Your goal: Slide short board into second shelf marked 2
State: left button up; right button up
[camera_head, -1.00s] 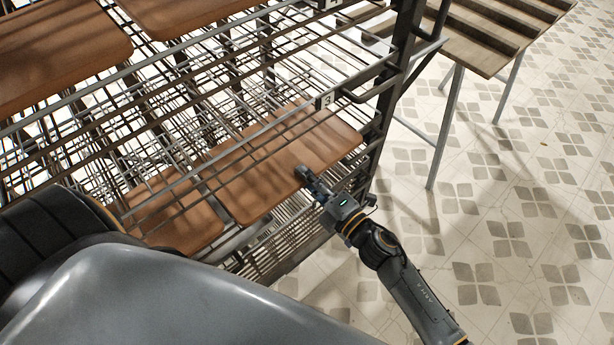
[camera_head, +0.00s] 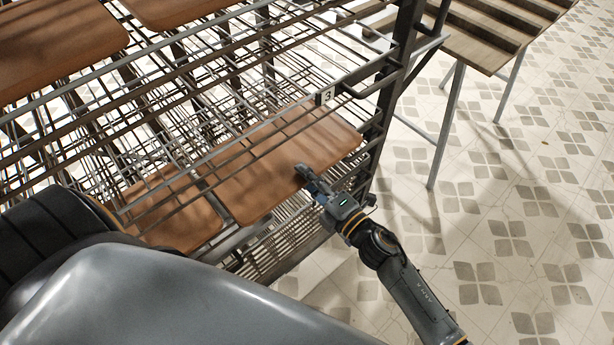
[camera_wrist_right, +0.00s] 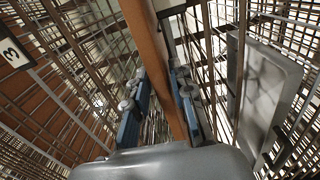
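A brown board (camera_head: 285,165) with rounded corners lies in the dark wire rack, below the rail carrying a "3" label (camera_head: 325,97). My right gripper (camera_head: 306,180) is at its front edge. In the right wrist view, my right gripper (camera_wrist_right: 162,88) has its fingers apart, one on each side of a brown board edge (camera_wrist_right: 150,50); a gap shows beside the left finger. The "3" label also shows there (camera_wrist_right: 13,52). I cannot tell which board is the short one. No "2" mark is readable. My left gripper is not in view.
Another brown board (camera_head: 180,218) lies left of the gripped-side board. Two more boards (camera_head: 60,45) lie higher in the rack at upper left. A slatted wooden table (camera_head: 475,45) stands at upper right. The tiled floor (camera_head: 530,220) at right is clear.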

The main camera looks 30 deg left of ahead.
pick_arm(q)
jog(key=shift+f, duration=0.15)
pick_arm(e)
jog(key=shift+f, duration=0.25)
jog(key=shift+d, duration=0.15)
dwell(0.4)
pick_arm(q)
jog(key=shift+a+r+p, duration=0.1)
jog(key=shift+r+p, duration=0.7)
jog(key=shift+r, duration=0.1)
pick_arm(e)
jog(key=shift+v, duration=2.9)
jog(key=o, duration=0.6)
jog(key=shift+c, duration=0.2)
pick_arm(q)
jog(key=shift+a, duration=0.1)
pick_arm(e)
jog(key=v, duration=1.2)
